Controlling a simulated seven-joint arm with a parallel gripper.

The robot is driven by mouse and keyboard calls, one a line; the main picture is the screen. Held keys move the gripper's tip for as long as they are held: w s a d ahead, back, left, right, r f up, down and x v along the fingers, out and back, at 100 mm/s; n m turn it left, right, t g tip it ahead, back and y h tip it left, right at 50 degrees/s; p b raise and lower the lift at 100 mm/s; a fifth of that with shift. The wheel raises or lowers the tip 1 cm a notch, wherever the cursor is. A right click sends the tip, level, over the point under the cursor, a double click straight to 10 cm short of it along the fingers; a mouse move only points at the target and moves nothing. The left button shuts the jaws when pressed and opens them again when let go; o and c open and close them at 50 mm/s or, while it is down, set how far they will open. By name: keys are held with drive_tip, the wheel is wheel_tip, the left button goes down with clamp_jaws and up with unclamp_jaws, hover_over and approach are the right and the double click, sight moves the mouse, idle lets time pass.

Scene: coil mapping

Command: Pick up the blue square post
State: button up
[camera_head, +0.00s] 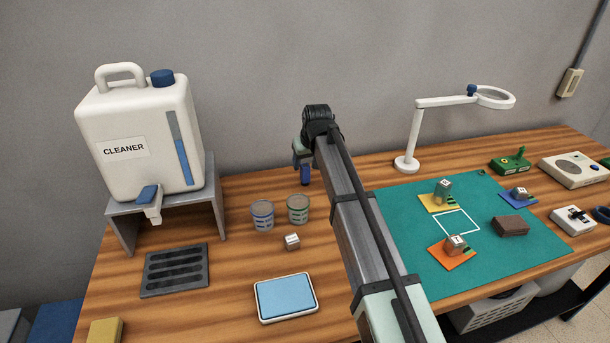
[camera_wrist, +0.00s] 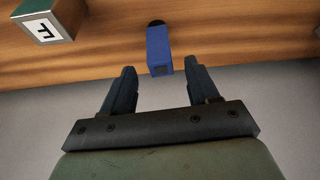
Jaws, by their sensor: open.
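The blue square post (camera_head: 305,172) is at the back of the wooden table in the head view, left of my arm and partly hidden by my gripper (camera_head: 301,150). In the wrist view the blue post (camera_wrist: 158,48) lies ahead of my gripper (camera_wrist: 160,74), in line with the gap between the two dark fingers. Its near end is about level with the fingertips. The fingers are apart, with clear space on both sides of the post, and hold nothing. A dark rounded piece shows at the post's far end.
A labelled block (camera_wrist: 42,24) is at upper left in the wrist view. Two cups (camera_head: 262,214) and a small white-topped cube (camera_head: 291,241) stand in front of the post. A cleaner jug (camera_head: 140,135) on a grey stand is left. A green mat (camera_head: 410,225) with parts is right.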

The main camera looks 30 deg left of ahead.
sight(305, 166)
drive_tip(key=x, duration=0.5)
drive_tip(key=shift+s, duration=0.1)
drive_tip(key=c, duration=1.1)
